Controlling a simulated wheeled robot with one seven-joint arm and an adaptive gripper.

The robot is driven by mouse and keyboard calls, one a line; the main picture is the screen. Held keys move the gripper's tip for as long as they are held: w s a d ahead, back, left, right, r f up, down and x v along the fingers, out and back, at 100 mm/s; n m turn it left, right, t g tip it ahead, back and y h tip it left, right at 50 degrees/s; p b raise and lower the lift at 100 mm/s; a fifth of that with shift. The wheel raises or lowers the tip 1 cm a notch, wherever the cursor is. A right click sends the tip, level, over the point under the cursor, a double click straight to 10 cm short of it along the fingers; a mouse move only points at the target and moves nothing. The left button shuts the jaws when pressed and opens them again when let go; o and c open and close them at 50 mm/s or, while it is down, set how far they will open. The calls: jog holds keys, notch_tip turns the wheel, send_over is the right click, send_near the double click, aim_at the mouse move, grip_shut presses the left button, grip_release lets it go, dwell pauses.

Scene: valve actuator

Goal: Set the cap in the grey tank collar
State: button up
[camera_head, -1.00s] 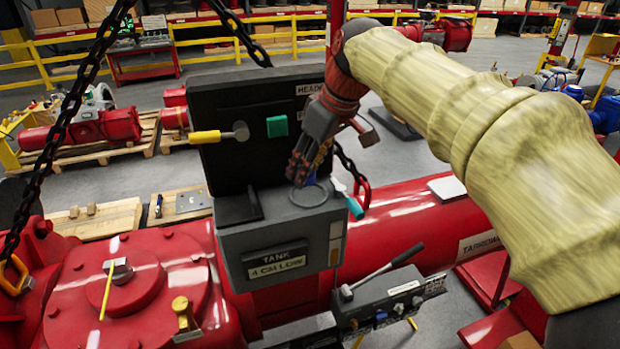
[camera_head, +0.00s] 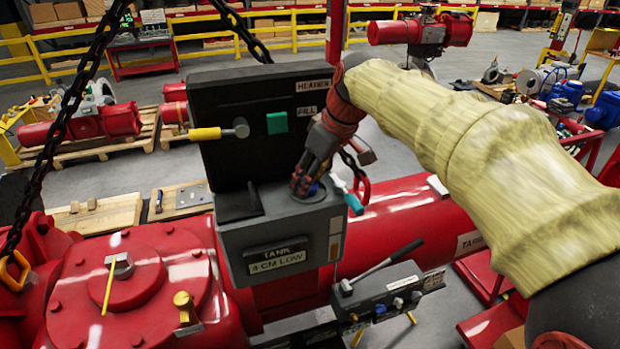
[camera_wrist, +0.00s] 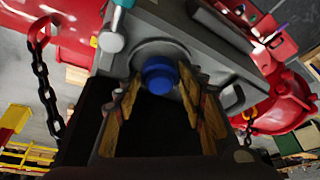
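The blue cap (camera_wrist: 158,75) is at the grey tank collar (camera_wrist: 150,49) in the wrist view, lined up with its ring. I cannot tell whether it is fully seated. My gripper (camera_head: 308,184) points down over the collar. In the wrist view its two yellowish fingers stand on either side of the cap. I cannot tell whether they touch it.
A black header panel (camera_head: 262,120) with a yellow-handled lever (camera_head: 205,134) rises behind the tank. A teal-handled tool (camera_head: 350,198) and a red hook (camera_head: 363,190) are close right of the collar. A chain (camera_head: 75,105) hangs at left.

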jog(key=shift+o, duration=1.3)
jog(key=shift+r, duration=0.25)
jog(key=b+v, duration=0.1)
jog(key=v, duration=1.1)
jog(key=s+d+f+m+t+h, duration=0.1)
jog(key=s+d+f+m, duration=0.3)
jog(key=s+f, duration=0.7)
jog(key=s+d+f+m+t+h, duration=0.1)
jog(key=s+d+f+m, duration=0.4)
jog(key=s, duration=0.8)
jog(key=d+f+h, duration=0.1)
jog(key=d+f, duration=0.2)
jog(key=f, duration=0.2)
jog(key=shift+s+d+f+m+t, duration=0.3)
jog(key=shift+s+d+f, duration=0.05)
jog(key=shift+d+f, duration=0.05)
notch_tip(320, 180, down, 28)
jog(key=b, duration=2.8)
jog(key=shift+r, duration=0.15)
